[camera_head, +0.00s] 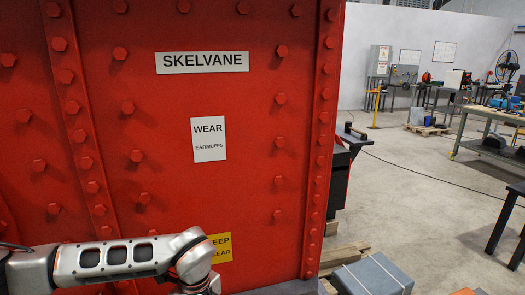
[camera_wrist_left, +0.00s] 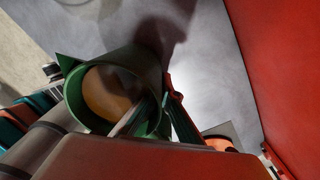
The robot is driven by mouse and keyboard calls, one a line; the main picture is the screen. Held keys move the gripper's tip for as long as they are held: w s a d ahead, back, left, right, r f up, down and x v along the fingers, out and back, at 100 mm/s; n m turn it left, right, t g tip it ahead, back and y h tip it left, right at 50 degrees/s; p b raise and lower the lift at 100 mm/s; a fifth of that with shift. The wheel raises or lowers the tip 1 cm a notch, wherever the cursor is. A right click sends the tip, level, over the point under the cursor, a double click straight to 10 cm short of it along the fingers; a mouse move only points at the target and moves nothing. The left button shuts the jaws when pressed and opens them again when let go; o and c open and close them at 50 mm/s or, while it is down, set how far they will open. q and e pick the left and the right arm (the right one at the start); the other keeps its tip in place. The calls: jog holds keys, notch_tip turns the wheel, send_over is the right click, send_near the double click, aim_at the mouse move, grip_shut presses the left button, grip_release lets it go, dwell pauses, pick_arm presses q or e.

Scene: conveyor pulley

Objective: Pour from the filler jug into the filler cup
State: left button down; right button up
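A green jug (camera_wrist_left: 149,67) with a pointed lip on its left side fills much of the left wrist view. Its mouth faces the camera, and an orange-brown filling (camera_wrist_left: 110,92) shows inside. A slim grey part, seemingly a finger of my left gripper (camera_wrist_left: 152,121), reaches into the mouth beside the near wall. Whether the fingers are shut on the jug is unclear. A copper-orange round thing (camera_wrist_left: 220,143), perhaps the cup, is partly visible at the lower right. My left arm crosses the head view's lower left; its gripper is out of that picture. My right gripper is not in view.
A tall red riveted machine wall (camera_head: 240,120) with signs stands close in front of my left arm. A grey-blue block (camera_head: 375,275) lies by wooden pallets at the lower right. Workbenches (camera_head: 490,117) stand farther back, with open floor before them.

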pick_arm(q)
jog(key=shift+r+p, duration=0.65)
jog(key=shift+r, duration=0.95)
jog(key=shift+r+p, duration=0.4)
jog(key=shift+r, duration=0.65)
jog(key=shift+r+p, duration=0.45)
jog(key=shift+r, duration=1.4)
